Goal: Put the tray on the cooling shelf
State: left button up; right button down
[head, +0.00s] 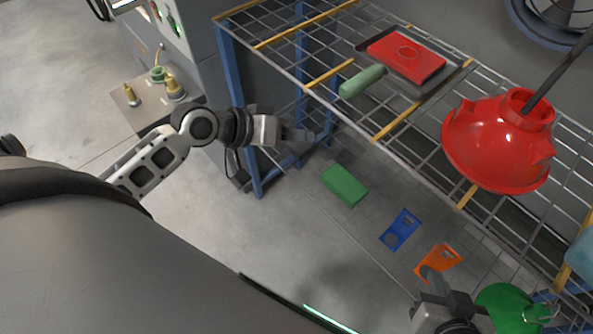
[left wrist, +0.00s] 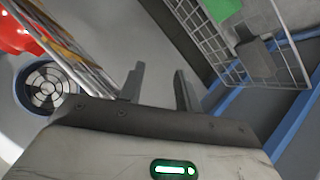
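A dark tray (head: 406,82) with a red block (head: 406,57) on it rests on the upper wire shelf (head: 300,55). A green cylindrical handle (head: 361,81) sticks out from the tray's near left side. My left gripper (head: 311,137) is below and left of the handle, apart from it, beside the rack's front edge. In the left wrist view my left gripper (left wrist: 160,88) has its two fingers apart with nothing between them. My right gripper (head: 452,287) is low at the bottom right, far from the tray; its finger gap is not clear.
A red hood (head: 495,145) hangs on a dark pole over the shelf, right of the tray. Yellow bars (head: 420,102) cross the shelf. Blue posts (head: 238,110) hold up the rack. Below are green (head: 344,185), blue (head: 400,229) and orange (head: 438,261) items. A green round thing (head: 513,308) is beside my right gripper.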

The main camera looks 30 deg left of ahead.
pick_arm(q)
jog(key=s+d+f+m+t+y, duration=0.1)
jog(key=s+d+f+m+y, duration=0.2)
jog(key=s+d+f, duration=0.3)
jog(key=s+f+y, duration=0.1)
jog(key=s+f, duration=0.2)
jog(key=s, duration=0.1)
jog(key=shift+s+d+t, duration=0.2)
jog(key=shift+s+t, duration=0.1)
jog(key=shift+t, duration=0.1)
